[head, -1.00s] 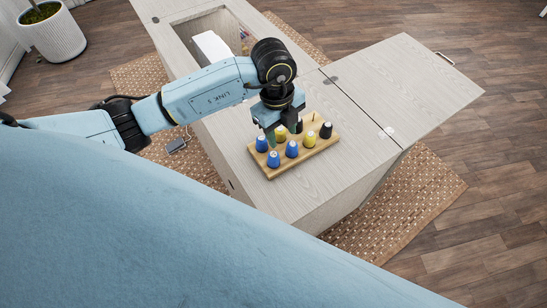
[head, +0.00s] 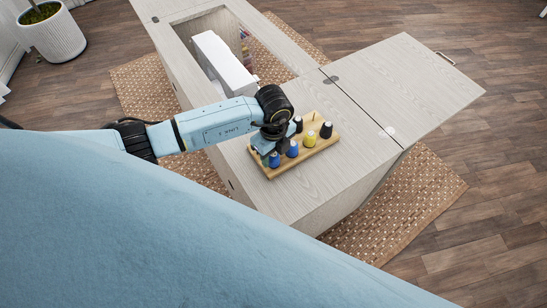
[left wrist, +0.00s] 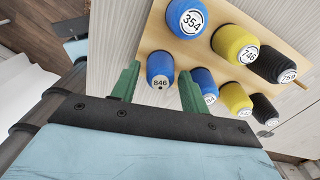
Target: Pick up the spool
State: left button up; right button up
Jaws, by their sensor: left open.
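Several thread spools stand on a wooden rack (head: 318,146) in the head view. A blue spool (head: 274,160), another blue spool (head: 292,149), a yellow spool (head: 309,139) and a black spool (head: 326,130) show along its near side. My left gripper (head: 262,149) is over the rack's left end, partly hiding it. In the left wrist view, its two green fingers are apart, with the blue spool marked 846 (left wrist: 160,67) in line with the gap between them. I cannot tell whether they touch it. My right gripper is out of view.
The rack lies on the pale cabinet top (head: 345,170). A white machine (head: 222,62) sits in the cabinet's opening behind my arm. An empty peg (head: 313,115) stands on the rack. The cabinet's right leaf (head: 410,80) is clear.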

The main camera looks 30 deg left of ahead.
aim_at(274, 155)
pick_arm(q)
jog(key=shift+f, duration=0.7)
jog(key=c, duration=0.7)
jog(key=shift+c, duration=0.2)
jog(key=shift+r, duration=0.15)
notch_tip(274, 155, up, 10)
jog(key=shift+f+p, duration=0.1)
jog(key=shift+p, duration=0.3)
